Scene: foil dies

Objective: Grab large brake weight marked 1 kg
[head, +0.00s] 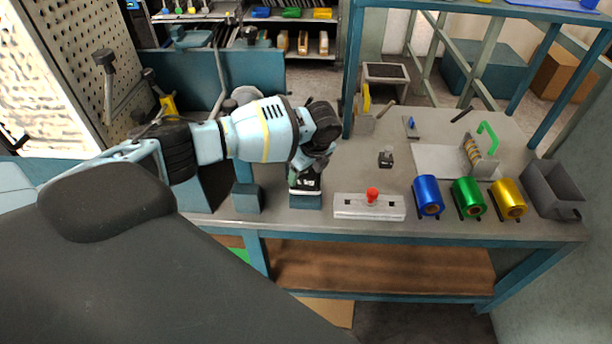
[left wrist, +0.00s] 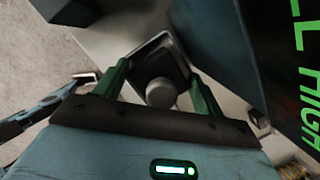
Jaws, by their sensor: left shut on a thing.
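The large brake weight (head: 306,183) is a dark block with a pale marking on its front, too small to read. It is at a teal block near the bench's front edge; I cannot tell whether it touches it. My left gripper (head: 308,171) is over the weight from above and shut on it. In the left wrist view, the green fingers (left wrist: 160,85) lie either side of the weight's round grey knob (left wrist: 161,93), with its dark body behind. The arm hides part of the weight's top in the head view. My right gripper is not in view.
A smaller dark weight (head: 386,159) stands further right. A pale box with a red knob (head: 370,206) sits right of the teal block. Blue (head: 428,196), green (head: 468,198) and gold (head: 508,199) foil rolls and a grey bin (head: 552,190) line the front right. The bench middle is fairly clear.

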